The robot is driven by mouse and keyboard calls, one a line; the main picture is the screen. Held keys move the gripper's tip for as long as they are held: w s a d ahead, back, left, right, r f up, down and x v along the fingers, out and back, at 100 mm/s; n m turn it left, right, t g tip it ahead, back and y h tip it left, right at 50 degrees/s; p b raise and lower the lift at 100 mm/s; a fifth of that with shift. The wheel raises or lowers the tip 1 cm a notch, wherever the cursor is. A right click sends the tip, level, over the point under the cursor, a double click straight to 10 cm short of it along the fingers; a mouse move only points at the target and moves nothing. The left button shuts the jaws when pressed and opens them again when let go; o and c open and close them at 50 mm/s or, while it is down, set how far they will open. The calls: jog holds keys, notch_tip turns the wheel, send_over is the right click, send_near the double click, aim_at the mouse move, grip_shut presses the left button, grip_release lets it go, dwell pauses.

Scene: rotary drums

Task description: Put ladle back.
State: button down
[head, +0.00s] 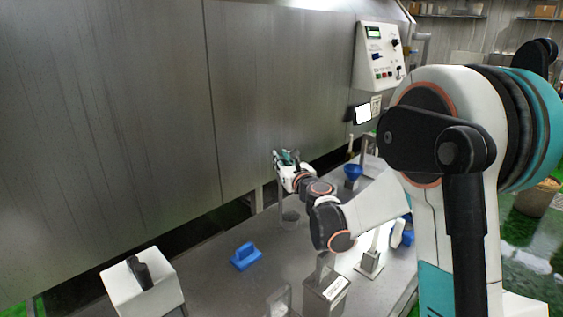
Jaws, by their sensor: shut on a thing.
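My gripper (287,161) is in the head view, over the far part of the steel table and close to the big steel wall. It is small in the picture and shut on a thin thing, which I take to be the ladle (280,200). A slim, upright grey line runs down from the gripper towards the table. A small greyish cup shape (290,217) shows at its lower end; I cannot tell whether it is the ladle's bowl or a separate vessel, or whether it touches the table. My arm hides part of the table to the right.
On the steel table (215,270) are a blue handled block (245,257), a white box (143,289) with a black handle, a clear vessel (279,301), a metal container (326,294), a metal stand (370,263) and a blue funnel (352,172). A control panel (380,57) is behind.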

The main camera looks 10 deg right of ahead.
jog(key=c, duration=1.5)
grip_release()
jog(key=shift+s+r, duration=0.1)
jog(key=s+d+p, duration=0.2)
jog(key=s, duration=1)
jog(key=s+a+r+n+g+y, duration=0.1)
jog(key=s+a+n+g, duration=0.2)
jog(key=s+n, duration=0.55)
jog(key=s+a+r+n+g+y, duration=0.1)
jog(key=s+a+n+g, duration=0.3)
jog(key=n, duration=0.7)
jog(key=shift+s+d+f+n+g+h, duration=0.75)
jog(key=shift+s+d+n, duration=0.6)
jog(key=shift+s+n, duration=1.55)
jog(key=shift+s+d+f+n+g+h, duration=0.45)
jog(key=shift+s+d+f+n+h, duration=1.1)
jog(key=shift+s, duration=2.3)
jog(key=shift+s+d+f+n+g+h, duration=0.5)
jog(key=shift+s+d+n, duration=0.65)
jog(key=shift+s+n, duration=1.9)
